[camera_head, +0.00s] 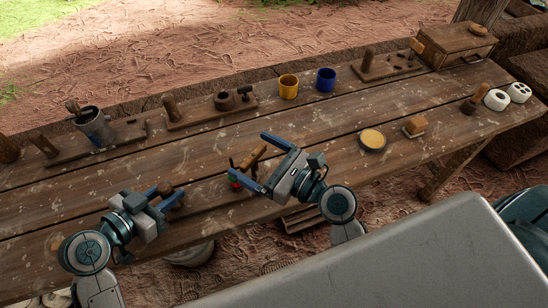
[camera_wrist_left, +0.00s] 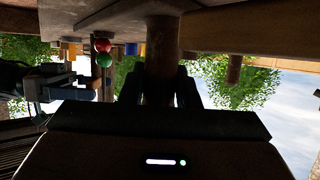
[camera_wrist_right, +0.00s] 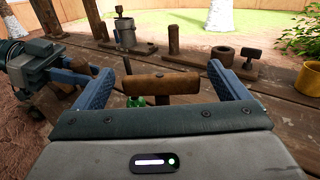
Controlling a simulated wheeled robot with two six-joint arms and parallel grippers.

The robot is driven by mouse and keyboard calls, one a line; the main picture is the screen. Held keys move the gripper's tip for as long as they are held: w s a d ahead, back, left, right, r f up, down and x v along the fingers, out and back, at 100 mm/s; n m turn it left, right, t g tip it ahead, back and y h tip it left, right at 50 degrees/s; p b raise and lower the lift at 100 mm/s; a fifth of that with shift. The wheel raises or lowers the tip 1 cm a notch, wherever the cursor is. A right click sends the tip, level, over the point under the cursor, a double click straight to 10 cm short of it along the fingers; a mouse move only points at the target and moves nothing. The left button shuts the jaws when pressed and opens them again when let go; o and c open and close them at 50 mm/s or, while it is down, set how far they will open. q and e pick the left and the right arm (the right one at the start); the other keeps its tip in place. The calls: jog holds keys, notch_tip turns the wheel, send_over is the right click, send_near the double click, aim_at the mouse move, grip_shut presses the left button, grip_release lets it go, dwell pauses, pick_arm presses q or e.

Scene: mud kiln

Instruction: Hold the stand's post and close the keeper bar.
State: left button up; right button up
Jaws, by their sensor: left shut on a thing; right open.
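My left gripper (camera_head: 166,194) is shut on a dark upright wooden post (camera_head: 165,187) near the table's front edge. The post (camera_wrist_left: 162,60) stands between its fingers in the left wrist view, which is upside down. My right gripper (camera_head: 247,153) is open, with its fingers to either side of a brown wooden bar (camera_head: 255,156). In the right wrist view this bar (camera_wrist_right: 160,83) lies crosswise between the open fingers, apart from both. It looks like the keeper bar, but I cannot be sure. A red ball and a green ball (camera_wrist_left: 103,60) are beside it, partly hidden.
A stand with a metal cup (camera_head: 95,127), several wooden stands, a yellow mug (camera_head: 288,86) and a blue mug (camera_head: 325,79) line the back. A shallow bowl (camera_head: 372,140), a block (camera_head: 414,126) and white pieces (camera_head: 497,99) lie at right.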

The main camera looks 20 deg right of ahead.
jog(key=v, duration=1.1)
